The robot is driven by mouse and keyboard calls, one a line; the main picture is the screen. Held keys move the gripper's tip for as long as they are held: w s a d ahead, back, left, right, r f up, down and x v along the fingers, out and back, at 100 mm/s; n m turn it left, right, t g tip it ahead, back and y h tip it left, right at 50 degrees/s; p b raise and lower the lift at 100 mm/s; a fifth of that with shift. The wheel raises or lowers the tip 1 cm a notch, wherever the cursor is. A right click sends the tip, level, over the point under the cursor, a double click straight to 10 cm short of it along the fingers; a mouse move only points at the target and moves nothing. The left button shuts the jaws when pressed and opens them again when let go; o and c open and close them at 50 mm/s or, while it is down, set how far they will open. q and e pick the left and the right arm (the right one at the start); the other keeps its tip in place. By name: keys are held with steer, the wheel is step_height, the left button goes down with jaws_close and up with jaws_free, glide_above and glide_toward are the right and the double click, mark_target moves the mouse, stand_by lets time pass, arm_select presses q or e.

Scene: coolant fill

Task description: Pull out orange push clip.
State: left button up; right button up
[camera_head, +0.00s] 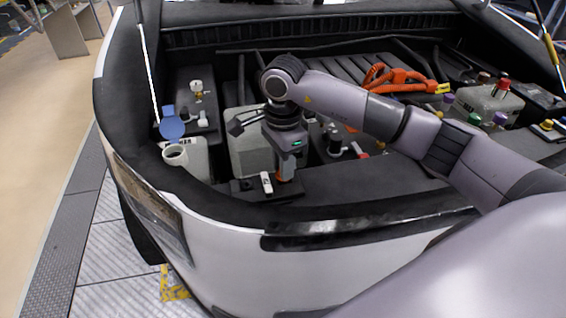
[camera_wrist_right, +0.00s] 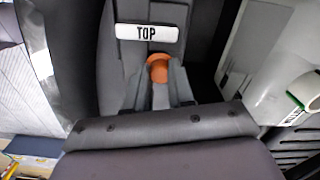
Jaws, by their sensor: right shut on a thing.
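My right gripper is shut on the clip. In the head view my right gripper (camera_head: 285,178) points down at the dark front panel of the engine bay, with a bit of orange at its tip. The lower part of the clip is hidden by the fingers. My left gripper is not in view.
A white reservoir (camera_head: 176,153) with a raised blue cap (camera_head: 172,126) stands at the left of the bay. Orange cables (camera_head: 395,78) lie at the back. The car's front edge (camera_head: 230,235) runs below the gripper. Several coloured caps are at the right.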

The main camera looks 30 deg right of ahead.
steer(key=shift+r+p, duration=1.25)
steer(key=shift+r, duration=0.85)
